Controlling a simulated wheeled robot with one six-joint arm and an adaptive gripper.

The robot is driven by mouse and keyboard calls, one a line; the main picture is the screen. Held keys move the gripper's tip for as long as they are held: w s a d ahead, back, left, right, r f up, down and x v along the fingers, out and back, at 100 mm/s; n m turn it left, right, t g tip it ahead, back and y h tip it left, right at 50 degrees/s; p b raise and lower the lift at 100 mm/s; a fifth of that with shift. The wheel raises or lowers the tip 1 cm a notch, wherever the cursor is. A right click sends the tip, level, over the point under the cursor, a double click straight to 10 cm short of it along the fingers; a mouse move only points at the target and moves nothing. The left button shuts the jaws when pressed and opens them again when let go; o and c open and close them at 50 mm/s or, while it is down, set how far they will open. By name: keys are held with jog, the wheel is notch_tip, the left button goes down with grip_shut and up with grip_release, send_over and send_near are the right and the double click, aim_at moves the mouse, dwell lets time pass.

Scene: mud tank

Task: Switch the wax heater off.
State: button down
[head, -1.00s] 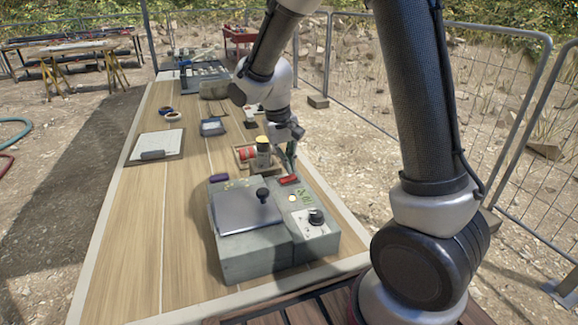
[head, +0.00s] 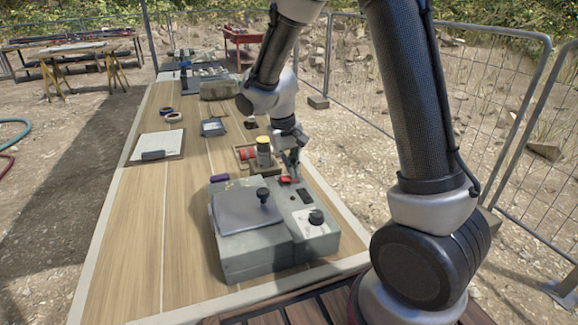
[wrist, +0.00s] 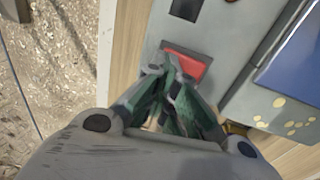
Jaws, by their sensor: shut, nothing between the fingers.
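The wax heater (head: 250,245) is a grey box on the near end of the bench, with a flat lid and black knob on its left part. Its right part has a black dial (head: 316,216), a dark display window (head: 305,195) and a red switch (head: 287,180) at the far end. The indicator spot beside the display looks unlit. My gripper (head: 291,170) is shut and empty, pointing down at the red switch. In the wrist view, the closed fingertips (wrist: 165,72) are at the edge of the red switch (wrist: 190,62); contact is hard to tell.
A wooden tray with a yellow-capped jar (head: 263,150) and red spools stands just beyond the heater. A purple object (head: 219,178) lies at the heater's far left corner. The bench's left front is clear.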

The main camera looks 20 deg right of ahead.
jog(key=shift+s+f, duration=0.3)
jog(key=shift+f, duration=0.05)
jog(key=shift+a, duration=0.45)
jog(key=shift+w+r, duration=0.1)
jog(key=shift+r, duration=0.2)
notch_tip(320, 180, up, 14)
jog(key=d, duration=0.2)
jog(key=shift+w+d+f, duration=0.2)
jog(key=shift+d, duration=0.2)
jog(key=s+d+r+t, duration=0.1)
jog(key=s+d, duration=0.2)
jog(key=s, duration=0.4)
jog(key=s+d+r+t+y, duration=0.1)
jog(key=s+d+r, duration=0.1)
jog(key=s, duration=0.6)
jog(key=s+d+r+t+y, duration=0.1)
jog(key=s+d, duration=0.3)
jog(key=s, duration=0.4)
jog(key=shift+s+r+t, duration=0.15)
jog(key=shift+r+t, duration=0.45)
jog(key=shift+r, duration=0.05)
